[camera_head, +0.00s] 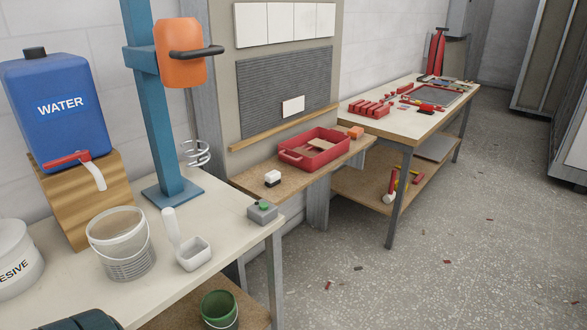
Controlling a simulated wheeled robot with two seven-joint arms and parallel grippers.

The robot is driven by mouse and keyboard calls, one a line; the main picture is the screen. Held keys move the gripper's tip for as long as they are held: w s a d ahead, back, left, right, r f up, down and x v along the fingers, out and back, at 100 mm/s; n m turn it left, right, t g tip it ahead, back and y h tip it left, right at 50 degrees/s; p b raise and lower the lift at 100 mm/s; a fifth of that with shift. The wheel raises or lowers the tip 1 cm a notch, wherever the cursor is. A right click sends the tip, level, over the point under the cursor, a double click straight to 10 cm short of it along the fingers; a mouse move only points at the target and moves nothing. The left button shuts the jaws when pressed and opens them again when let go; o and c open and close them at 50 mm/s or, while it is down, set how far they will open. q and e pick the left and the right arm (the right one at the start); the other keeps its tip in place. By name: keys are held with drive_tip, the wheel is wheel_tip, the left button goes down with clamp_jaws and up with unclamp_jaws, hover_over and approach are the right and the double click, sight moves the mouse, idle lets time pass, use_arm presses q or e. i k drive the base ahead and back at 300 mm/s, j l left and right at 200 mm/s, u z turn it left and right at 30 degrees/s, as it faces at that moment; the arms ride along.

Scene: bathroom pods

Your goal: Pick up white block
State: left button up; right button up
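A small white block with a dark part (272,178) sits on the wooden shelf below the grey ribbed wall panel, left of the red tray. A flat white rectangular piece (293,106) shows against the ribbed panel, above the red tray. I cannot tell from this view which of the two is the white block of the task. Neither of my grippers shows in this view.
A red tray (299,160) with a tan piece stands on the shelf (250,185). A grey box with a green button (262,211), white scoop (193,254), clear bucket (121,247) and blue stand (172,191) are on the near table. Speckled floor at right is mostly clear.

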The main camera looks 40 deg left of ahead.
sight(273, 179)
drive_tip(key=i+u, duration=0.2)
drive_tip(key=i, duration=0.25)
drive_tip(key=i+l+u, duration=0.25)
drive_tip(key=i, duration=0.25)
drive_tip(key=i+l+u, duration=0.2)
drive_tip(key=i, duration=0.25)
drive_tip(key=i+l+u, duration=1.25)
drive_tip(key=l, duration=0.15)
drive_tip(key=k, duration=0.05)
